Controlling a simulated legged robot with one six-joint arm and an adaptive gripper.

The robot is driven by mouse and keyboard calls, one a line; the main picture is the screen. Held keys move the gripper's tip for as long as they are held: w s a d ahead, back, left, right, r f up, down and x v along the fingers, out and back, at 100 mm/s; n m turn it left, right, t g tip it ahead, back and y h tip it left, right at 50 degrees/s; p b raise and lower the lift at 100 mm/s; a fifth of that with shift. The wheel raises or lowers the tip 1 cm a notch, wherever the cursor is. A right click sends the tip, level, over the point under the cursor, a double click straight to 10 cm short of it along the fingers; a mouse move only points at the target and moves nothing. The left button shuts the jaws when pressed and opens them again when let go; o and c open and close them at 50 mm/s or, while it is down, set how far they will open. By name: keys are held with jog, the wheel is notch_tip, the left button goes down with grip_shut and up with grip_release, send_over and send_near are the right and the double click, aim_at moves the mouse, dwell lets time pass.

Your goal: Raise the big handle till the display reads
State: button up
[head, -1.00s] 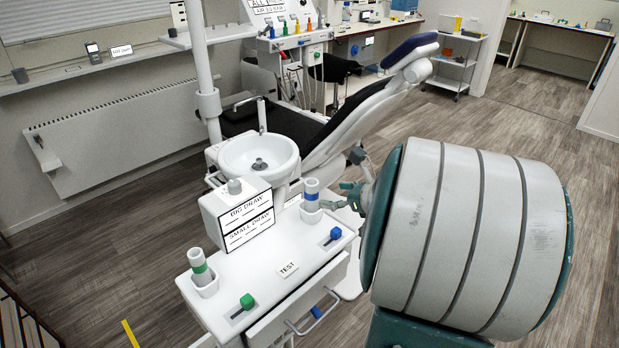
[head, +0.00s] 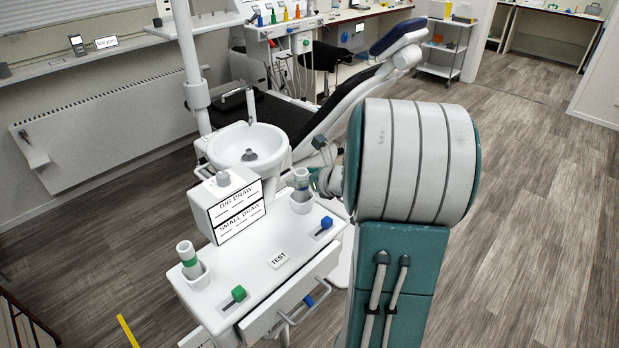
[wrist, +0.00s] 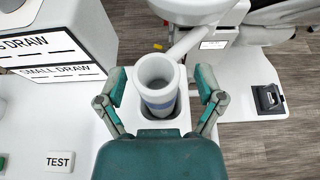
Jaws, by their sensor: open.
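A white tube-shaped handle with a blue band (head: 301,181) stands in a holder at the back right corner of the white unit; its open top faces the wrist view (wrist: 157,80). A similar handle with a green band (head: 189,260) stands in a holder at the front left. I cannot tell which is bigger. My gripper (wrist: 160,92) is open, with one finger on each side of the blue-banded handle and visible gaps to both. In the head view my gripper (head: 317,181) is partly hidden by my arm. The display (head: 238,211) shows BIG DRAW and SMALL DRAW with only dashes.
The unit top carries a green knob (head: 238,293), a blue knob (head: 326,223) and a TEST label (head: 279,258). A drawer (head: 290,318) stands below at the front. The basin (head: 249,150) and dental chair (head: 365,85) are behind. Open floor (head: 540,200) lies to the right.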

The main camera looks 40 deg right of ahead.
jog(key=shift+a, duration=0.1)
jog(key=shift+c, duration=0.4)
grip_shut()
jog(key=shift+r, duration=2)
